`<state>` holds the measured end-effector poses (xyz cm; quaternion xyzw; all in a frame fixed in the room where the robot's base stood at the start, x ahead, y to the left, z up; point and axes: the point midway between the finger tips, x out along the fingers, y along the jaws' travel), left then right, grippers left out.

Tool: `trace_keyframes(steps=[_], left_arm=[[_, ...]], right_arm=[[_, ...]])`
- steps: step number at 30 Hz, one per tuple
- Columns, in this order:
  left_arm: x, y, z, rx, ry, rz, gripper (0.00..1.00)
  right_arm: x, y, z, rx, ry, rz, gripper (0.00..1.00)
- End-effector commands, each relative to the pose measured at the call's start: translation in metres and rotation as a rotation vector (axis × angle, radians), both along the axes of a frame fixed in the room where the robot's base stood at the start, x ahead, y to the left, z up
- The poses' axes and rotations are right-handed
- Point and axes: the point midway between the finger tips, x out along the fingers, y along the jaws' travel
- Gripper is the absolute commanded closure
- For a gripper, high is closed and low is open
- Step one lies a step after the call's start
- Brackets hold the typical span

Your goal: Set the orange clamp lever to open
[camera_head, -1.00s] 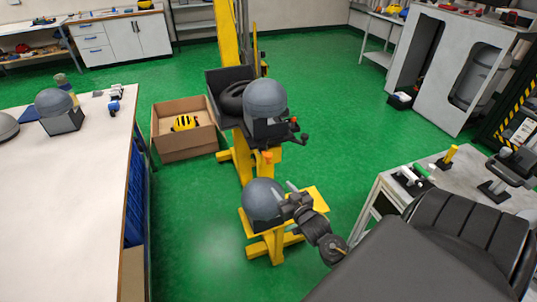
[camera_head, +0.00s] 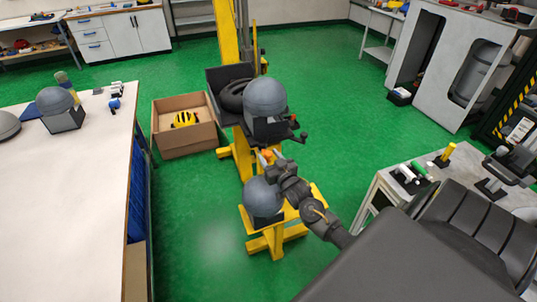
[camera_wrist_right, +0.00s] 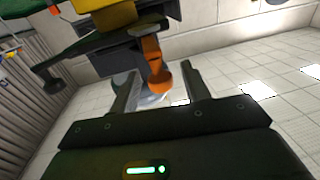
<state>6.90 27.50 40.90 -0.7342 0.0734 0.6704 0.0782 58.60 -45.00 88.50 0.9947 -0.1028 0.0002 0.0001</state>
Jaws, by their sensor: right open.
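The orange clamp lever (camera_wrist_right: 155,65) hangs below the carriage of the yellow drop tower and shows large in the right wrist view. In the head view only a small orange part of the lever (camera_head: 267,154) shows. My right gripper (camera_wrist_right: 158,85) is open, with one finger on each side of the lever's lower end; I cannot tell whether they touch it. In the head view my right gripper (camera_head: 270,160) is just below the carriage, above the lower grey headform. My left gripper is not in view.
A grey headform (camera_head: 265,97) sits on the carriage, with black knobs (camera_head: 300,130) at its right. Another headform (camera_head: 262,196) rests on the yellow base (camera_head: 270,240) below. A white bench (camera_head: 70,210) is at left and a cardboard box (camera_head: 184,128) stands behind.

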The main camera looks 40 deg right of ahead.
Motion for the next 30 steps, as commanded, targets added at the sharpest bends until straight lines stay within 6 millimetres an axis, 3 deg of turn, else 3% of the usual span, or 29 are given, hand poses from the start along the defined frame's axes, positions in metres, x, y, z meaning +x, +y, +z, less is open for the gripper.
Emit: trace_keyframes(steps=[5, 13, 24, 30], left_arm=[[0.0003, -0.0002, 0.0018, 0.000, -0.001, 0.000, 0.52], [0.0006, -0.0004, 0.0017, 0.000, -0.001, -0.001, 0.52], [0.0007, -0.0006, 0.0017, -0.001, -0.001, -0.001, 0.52], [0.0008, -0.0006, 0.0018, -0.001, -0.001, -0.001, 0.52]], right_arm=[[0.0106, -0.0025, 0.0002, 0.000, 0.001, 0.000, 0.53], [0.0112, -0.0026, -0.0002, 0.000, 0.001, 0.000, 0.53], [0.0110, -0.0027, -0.0002, 0.000, 0.001, -0.001, 1.00], [0.0111, -0.0023, -0.0003, 0.001, 0.001, -0.003, 1.00]])
